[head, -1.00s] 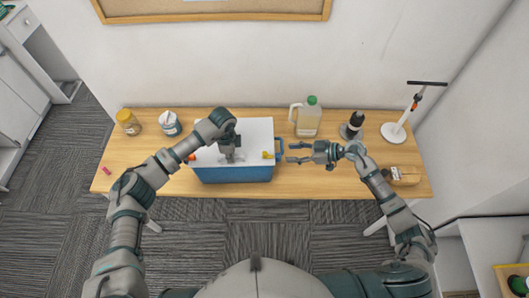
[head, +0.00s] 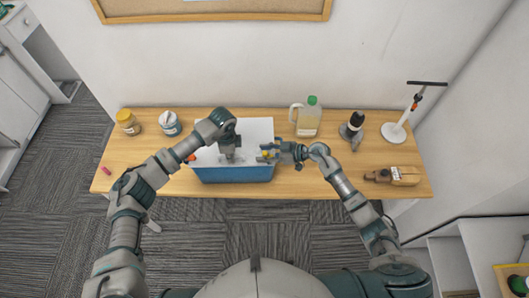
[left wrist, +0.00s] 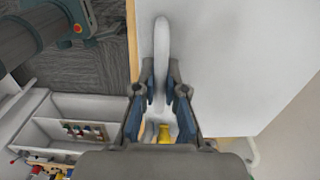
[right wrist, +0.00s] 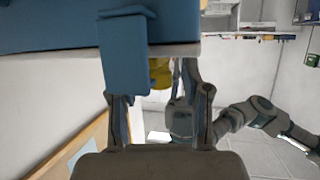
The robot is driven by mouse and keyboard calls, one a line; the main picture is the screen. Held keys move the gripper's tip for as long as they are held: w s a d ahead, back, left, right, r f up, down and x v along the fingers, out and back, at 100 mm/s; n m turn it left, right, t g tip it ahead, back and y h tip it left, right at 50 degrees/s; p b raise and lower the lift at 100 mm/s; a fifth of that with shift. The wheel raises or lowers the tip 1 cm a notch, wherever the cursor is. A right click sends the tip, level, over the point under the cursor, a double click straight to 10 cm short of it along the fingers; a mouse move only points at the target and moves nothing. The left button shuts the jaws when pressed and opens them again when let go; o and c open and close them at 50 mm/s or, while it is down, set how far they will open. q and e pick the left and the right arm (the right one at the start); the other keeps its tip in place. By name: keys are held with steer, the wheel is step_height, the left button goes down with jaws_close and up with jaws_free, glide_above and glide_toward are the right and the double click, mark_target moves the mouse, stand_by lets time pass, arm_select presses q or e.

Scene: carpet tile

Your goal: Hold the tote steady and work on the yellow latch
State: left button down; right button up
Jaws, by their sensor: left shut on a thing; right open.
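The tote (head: 237,174) is a blue box with a white lid, standing on the table near its front edge. My left gripper (head: 230,158) is shut on the pale lid handle, which shows between its fingers in the left wrist view (left wrist: 161,60). The yellow latch (head: 265,154) is at the lid's right end. My right gripper (head: 266,153) is open there, its fingers reaching to either side of the latch. In the right wrist view the latch (right wrist: 160,73) shows between the fingers, beside a blue tote part (right wrist: 125,55) that partly covers one finger. Contact cannot be told.
On the table (head: 310,185) stand a green-capped jug (head: 308,118) behind my right gripper, a dark bottle (head: 354,124), a white stand (head: 394,133) and a brown-and-tan item (head: 393,176) at right. Two jars, yellow (head: 128,122) and white-blue (head: 170,123), stand at left.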

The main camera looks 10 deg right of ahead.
jaws_close()
steer(key=shift+d, duration=0.1)
arm_select(q)
steer(key=shift+a, duration=0.1)
arm_select(e)
steer(key=shift+s+d, duration=0.1)
steer(key=shift+d, duration=1.2)
jaws_free()
steer(key=v, duration=1.2)
